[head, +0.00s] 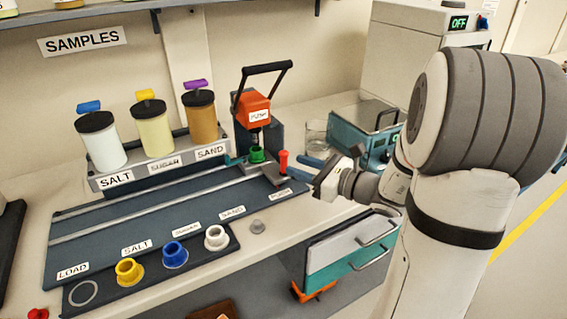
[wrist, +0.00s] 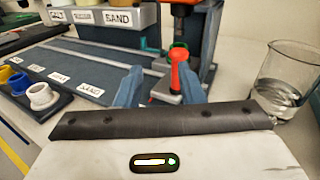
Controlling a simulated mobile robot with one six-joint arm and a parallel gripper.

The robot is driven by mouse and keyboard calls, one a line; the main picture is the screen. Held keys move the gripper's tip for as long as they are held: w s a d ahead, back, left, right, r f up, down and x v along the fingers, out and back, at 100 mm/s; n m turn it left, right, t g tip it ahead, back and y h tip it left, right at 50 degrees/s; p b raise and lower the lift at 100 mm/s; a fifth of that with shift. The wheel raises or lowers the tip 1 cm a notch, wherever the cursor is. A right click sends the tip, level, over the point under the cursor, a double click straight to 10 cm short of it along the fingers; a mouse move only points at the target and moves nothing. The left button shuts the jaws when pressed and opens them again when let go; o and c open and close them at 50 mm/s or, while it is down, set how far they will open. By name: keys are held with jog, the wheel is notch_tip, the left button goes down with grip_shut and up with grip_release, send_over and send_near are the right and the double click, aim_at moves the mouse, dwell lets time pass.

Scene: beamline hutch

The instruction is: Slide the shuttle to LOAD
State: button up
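The shuttle (head: 271,174) is a grey block with an upright red knob (head: 283,161). It stands at the right end of the railed blue track board (head: 150,214), by the orange-headed press (head: 255,109). A green cup (head: 257,154) sits beside the knob, under the press. The LOAD label (head: 72,271) is at the board's far left end. My gripper (head: 304,167) is open, its blue fingers just right of the knob. In the wrist view the red knob (wrist: 179,62) shows between the fingertips (wrist: 161,72), nearer the right one. Contact cannot be told.
Salt (head: 103,143), sugar (head: 154,129) and sand (head: 200,119) jars stand on a rack behind the track. Yellow (head: 128,271), blue (head: 174,254) and white (head: 216,237) cups line the front. A glass beaker (wrist: 288,78) stands close right of my gripper.

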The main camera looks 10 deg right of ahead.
aim_at(287, 156)
jog(key=shift+w+d+f+m+t+h, duration=0.2)
jog(key=shift+w+d+f+m+t, duration=0.1)
jog(key=shift+d, duration=0.1)
jog(key=shift+w+d+f+m+t+h, duration=0.2)
jog(key=shift+d+m, duration=0.1)
jog(key=shift+d, duration=0.1)
jog(key=shift+w+d, duration=0.1)
jog(key=shift+w, duration=0.1)
jog(key=x, duration=0.7)
jog(key=shift+w+r, duration=0.2)
jog(key=shift+c, duration=0.5)
grip_shut()
